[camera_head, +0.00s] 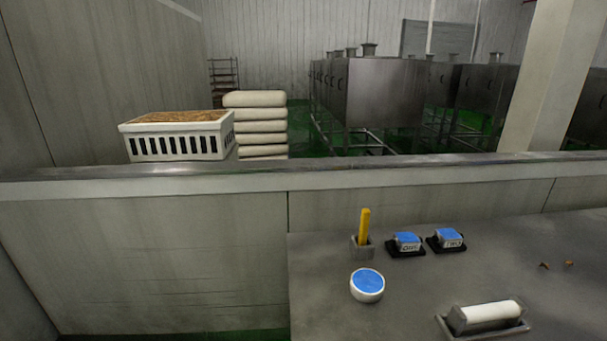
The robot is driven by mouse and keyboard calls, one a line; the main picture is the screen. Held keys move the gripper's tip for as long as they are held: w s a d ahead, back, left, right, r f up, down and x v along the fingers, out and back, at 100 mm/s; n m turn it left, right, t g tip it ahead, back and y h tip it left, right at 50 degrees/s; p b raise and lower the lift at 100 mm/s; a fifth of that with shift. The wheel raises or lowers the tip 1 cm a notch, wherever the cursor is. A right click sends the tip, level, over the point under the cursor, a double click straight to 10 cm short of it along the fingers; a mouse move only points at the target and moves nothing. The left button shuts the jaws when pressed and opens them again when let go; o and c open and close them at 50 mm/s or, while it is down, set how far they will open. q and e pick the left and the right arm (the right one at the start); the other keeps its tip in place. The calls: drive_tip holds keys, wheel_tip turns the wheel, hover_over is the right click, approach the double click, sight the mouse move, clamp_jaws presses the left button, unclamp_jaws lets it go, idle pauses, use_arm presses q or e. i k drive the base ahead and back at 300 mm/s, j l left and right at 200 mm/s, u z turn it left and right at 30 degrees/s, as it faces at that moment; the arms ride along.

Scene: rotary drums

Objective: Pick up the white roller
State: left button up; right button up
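The white roller (488,312) lies on its side in a shallow grey holder (514,329) near the front right of the grey table. Its near end and part of the holder are close to the bottom edge of the picture. Neither of my grippers shows in the head view, and nothing is touching the roller.
On the grey table (400,320) stand a round white tub with a blue top (367,283), a yellow stick (364,226) in a small grey holder, and two blue-topped blocks (407,241) on black bases. A low wall (170,250) runs behind, bearing a white crate (180,146).

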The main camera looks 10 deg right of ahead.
sight(513, 310)
drive_tip(key=z, duration=1.65)
drive_tip(key=i+l+u, duration=0.2)
drive_tip(key=l, duration=0.3)
drive_tip(key=l+u, duration=0.2)
drive_tip(key=l, duration=0.25)
